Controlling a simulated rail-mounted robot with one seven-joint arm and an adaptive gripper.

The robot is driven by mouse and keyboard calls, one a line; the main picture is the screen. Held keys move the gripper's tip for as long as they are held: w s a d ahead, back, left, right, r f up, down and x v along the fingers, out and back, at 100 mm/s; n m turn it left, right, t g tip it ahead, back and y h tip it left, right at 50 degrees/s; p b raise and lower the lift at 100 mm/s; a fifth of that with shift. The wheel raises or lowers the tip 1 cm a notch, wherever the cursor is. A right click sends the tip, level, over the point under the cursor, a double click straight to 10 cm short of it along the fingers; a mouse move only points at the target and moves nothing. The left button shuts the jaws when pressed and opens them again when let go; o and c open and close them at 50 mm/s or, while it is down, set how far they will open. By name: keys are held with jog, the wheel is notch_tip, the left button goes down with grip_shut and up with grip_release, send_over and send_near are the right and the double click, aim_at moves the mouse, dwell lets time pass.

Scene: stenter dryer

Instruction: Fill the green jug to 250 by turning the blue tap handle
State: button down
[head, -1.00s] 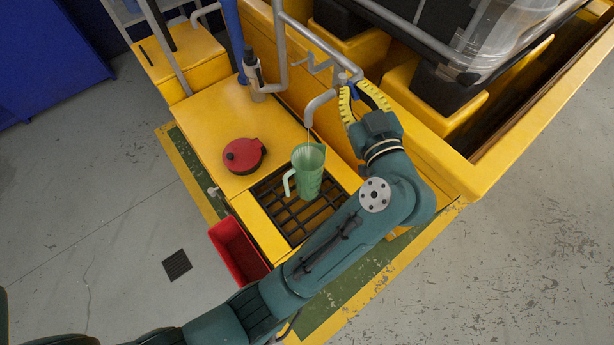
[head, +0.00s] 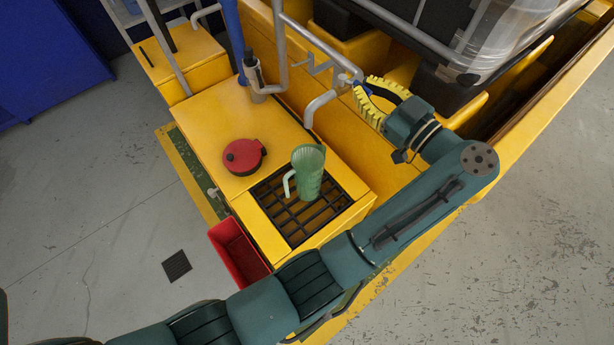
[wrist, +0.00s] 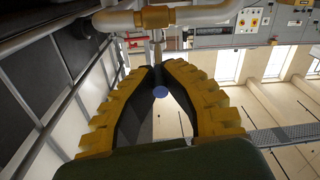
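The green jug (head: 309,176) stands upright on the black drain grate (head: 270,187), below the grey spout (head: 318,106). No stream shows between spout and jug. The fill level and markings cannot be read. The blue tap handle (head: 357,87) is on the pipe beside the spout, mostly covered by my fingers. My gripper (head: 360,88) has its yellow ribbed fingers closed in around it. In the wrist view, the blue round handle end (wrist: 160,91) sits between the black inner faces of my fingers (wrist: 157,70), whose tips nearly meet.
A red round lid-like object (head: 244,156) lies on the yellow bench (head: 205,113). A dark bottle-shaped item (head: 254,75) stands by the pipes. A red bin (head: 238,252) hangs at the bench's front. The yellow tank surround (head: 440,165) lies beyond my arm.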

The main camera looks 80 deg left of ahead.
jog(key=c, duration=1.1)
grip_release()
jog(key=shift+a+r, duration=0.1)
jog(key=shift+a, duration=0.1)
jog(key=shift+d, duration=0.1)
jog(key=v, duration=1.6)
jog(key=shift+w+d, duration=0.1)
jog(key=shift+d, duration=0.1)
notch_tip(320, 180, up, 10)
jog(key=shift+f, duration=0.1)
